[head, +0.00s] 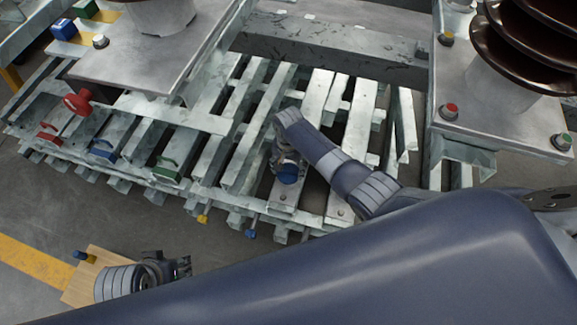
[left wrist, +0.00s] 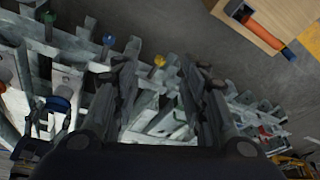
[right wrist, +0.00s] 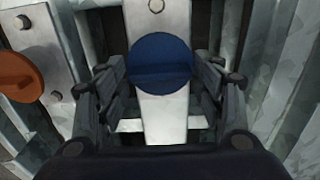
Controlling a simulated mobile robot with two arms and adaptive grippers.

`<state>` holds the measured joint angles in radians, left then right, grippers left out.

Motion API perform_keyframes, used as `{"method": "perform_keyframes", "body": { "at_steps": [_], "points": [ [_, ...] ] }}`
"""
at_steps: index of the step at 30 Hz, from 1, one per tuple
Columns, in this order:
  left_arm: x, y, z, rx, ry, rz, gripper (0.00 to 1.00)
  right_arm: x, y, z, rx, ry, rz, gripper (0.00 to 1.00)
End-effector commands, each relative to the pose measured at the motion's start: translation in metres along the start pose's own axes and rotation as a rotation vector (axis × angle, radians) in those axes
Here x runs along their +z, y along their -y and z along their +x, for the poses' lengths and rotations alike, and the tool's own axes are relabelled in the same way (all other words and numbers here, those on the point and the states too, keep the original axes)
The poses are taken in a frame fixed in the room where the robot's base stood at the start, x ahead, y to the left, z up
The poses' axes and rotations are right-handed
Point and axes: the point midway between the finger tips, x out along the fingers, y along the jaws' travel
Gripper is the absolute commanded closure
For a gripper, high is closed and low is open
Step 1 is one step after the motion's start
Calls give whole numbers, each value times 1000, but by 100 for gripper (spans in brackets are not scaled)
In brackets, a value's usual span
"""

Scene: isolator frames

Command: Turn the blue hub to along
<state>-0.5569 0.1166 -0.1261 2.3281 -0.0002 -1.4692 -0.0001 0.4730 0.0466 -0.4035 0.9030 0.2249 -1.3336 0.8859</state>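The blue hub (right wrist: 160,63) is a round disc with a raised bar across it, on a pale metal strip. The bar runs left to right in the right wrist view. My right gripper (right wrist: 162,78) is open, with one finger on each side of the disc; I cannot tell whether they touch it. In the head view the hub (head: 288,174) shows at the tip of my right gripper (head: 285,158). My left gripper (left wrist: 163,80) is open and empty, away from the hub; in the head view it is low at the left (head: 182,269).
An orange-red disc (right wrist: 18,76) sits left of the hub. Red, blue and green handles (head: 167,170) line the metal frame. Yellow (head: 203,218) and blue (head: 250,233) tips stick out at its front. A wooden board (head: 80,287) lies near my left gripper. Grey floor is clear between.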

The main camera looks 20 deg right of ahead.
Motion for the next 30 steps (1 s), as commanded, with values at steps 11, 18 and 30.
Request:
{"method": "perform_keyframes", "body": {
  "at_steps": [11,18,30],
  "points": [
    [-1,0,0,0,-4,0,60,0,0,0,0,1,-12,67],
    [4,-2,24,4,16,3,60,1,0,-1,1,2,-100,67],
    [23,-5,85,9,49,7,60,2,-1,-1,2,4,-441,67]
  ]
}}
